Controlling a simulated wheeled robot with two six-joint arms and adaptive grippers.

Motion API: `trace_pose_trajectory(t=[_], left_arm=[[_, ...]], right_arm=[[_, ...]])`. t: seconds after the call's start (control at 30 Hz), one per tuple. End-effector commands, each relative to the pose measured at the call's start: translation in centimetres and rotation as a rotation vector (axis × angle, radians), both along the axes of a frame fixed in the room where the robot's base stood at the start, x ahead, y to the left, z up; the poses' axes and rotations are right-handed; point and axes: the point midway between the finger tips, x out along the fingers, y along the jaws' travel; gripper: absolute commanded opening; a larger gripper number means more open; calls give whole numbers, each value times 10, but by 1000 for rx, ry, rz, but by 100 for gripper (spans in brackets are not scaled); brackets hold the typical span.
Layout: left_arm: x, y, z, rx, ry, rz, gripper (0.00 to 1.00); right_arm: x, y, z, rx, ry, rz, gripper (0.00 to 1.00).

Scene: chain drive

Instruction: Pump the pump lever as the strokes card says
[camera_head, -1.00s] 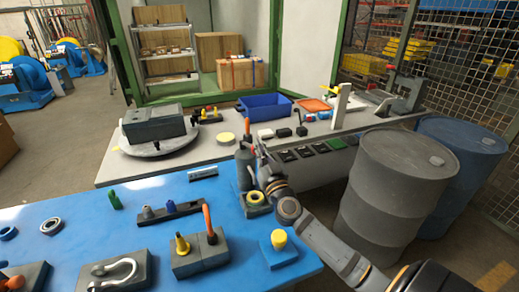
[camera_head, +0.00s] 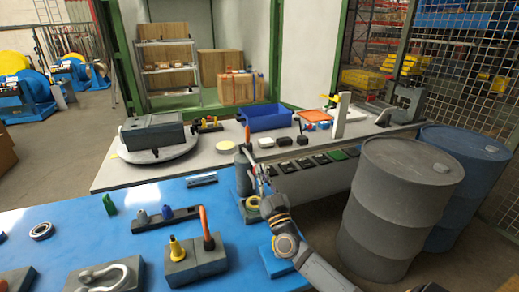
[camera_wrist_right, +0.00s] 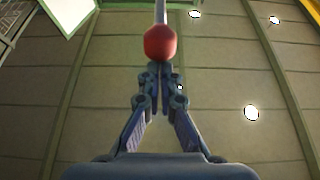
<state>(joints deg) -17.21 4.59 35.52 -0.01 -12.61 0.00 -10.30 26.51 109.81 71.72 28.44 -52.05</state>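A grey upright cylinder (camera_head: 243,172), which looks like the pump body, stands at the far right of the blue table. My right gripper (camera_head: 252,158) is beside its upper part, and the contact there is too small to make out. In the right wrist view a red knob (camera_wrist_right: 160,42) on a thin metal rod is just beyond the fingertips. My right gripper's fingers (camera_wrist_right: 160,75) are together there, with no clear grip around the knob. My left gripper is out of view. I cannot make out a strokes card.
The blue table (camera_head: 150,250) carries a block with an orange handle (camera_head: 206,228), a metal shackle (camera_head: 105,278) and small fittings. Behind it a grey bench holds a blue bin (camera_head: 268,117) and a turntable unit (camera_head: 155,136). A grey drum (camera_head: 395,210) stands right of my arm.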

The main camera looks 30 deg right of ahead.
Motion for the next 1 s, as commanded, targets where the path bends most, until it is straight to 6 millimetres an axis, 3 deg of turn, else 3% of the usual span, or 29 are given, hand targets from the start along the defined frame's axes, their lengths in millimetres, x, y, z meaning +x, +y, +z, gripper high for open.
trace_pose_trajectory(t=[0.03, 0.27, 0.37, 0.7, 1.0], left_arm=[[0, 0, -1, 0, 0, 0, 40], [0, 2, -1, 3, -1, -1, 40], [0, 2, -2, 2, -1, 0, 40], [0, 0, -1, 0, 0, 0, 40], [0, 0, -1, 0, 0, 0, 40]], right_arm=[[0, -1, -13, 5, 27, 1, 0], [0, -1, -10, 6, 27, 2, 0], [0, -1, 3, 4, 22, 2, 0], [-4, 3, 78, -6, 1, 4, 0], [-5, 3, 103, -5, -2, 1, 0]])
